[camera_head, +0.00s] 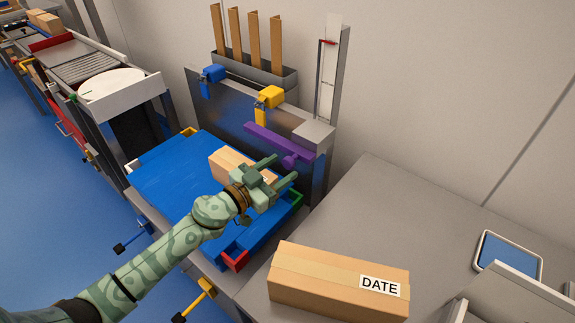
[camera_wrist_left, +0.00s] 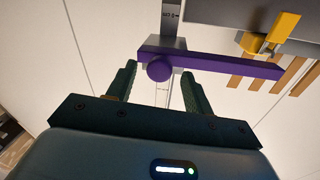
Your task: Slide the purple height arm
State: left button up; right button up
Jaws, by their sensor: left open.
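The purple height arm (camera_head: 268,143) is a long bar on the front of the grey machine, with a round purple knob (camera_head: 290,161) at its right end. It also shows in the left wrist view (camera_wrist_left: 230,66), where its knob (camera_wrist_left: 159,69) appears between my fingertips. My left gripper (camera_head: 285,167) is open, its two green fingers pointing at the knob end. It holds nothing. I cannot tell how much gap lies between fingers and knob. The upright grey scale post (camera_head: 326,90) with a red marker (camera_head: 327,42) rises behind the arm. My right gripper is not in view.
A cardboard box (camera_head: 228,160) lies on the blue bed (camera_head: 165,175) beneath my left arm. Blue (camera_head: 213,74) and yellow (camera_head: 271,96) clamps sit left of the arm. A DATE box (camera_head: 335,285) and a tablet (camera_head: 508,255) are on the grey table (camera_head: 400,215).

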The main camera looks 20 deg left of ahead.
aim_at(286, 165)
pick_arm(q)
jog(key=shift+x, duration=1.5)
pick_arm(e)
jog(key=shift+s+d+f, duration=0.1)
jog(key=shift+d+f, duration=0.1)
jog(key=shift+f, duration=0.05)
pick_arm(q)
grip_shut()
notch_tip(286, 165, down, 19)
jog(key=b, duration=1.2)
jog(key=shift+b, duration=0.35)
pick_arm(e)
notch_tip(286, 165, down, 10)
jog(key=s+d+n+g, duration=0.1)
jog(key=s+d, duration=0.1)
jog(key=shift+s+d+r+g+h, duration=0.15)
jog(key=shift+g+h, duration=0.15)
pick_arm(q)
grip_release()
jog(key=shift+r, duration=0.1)
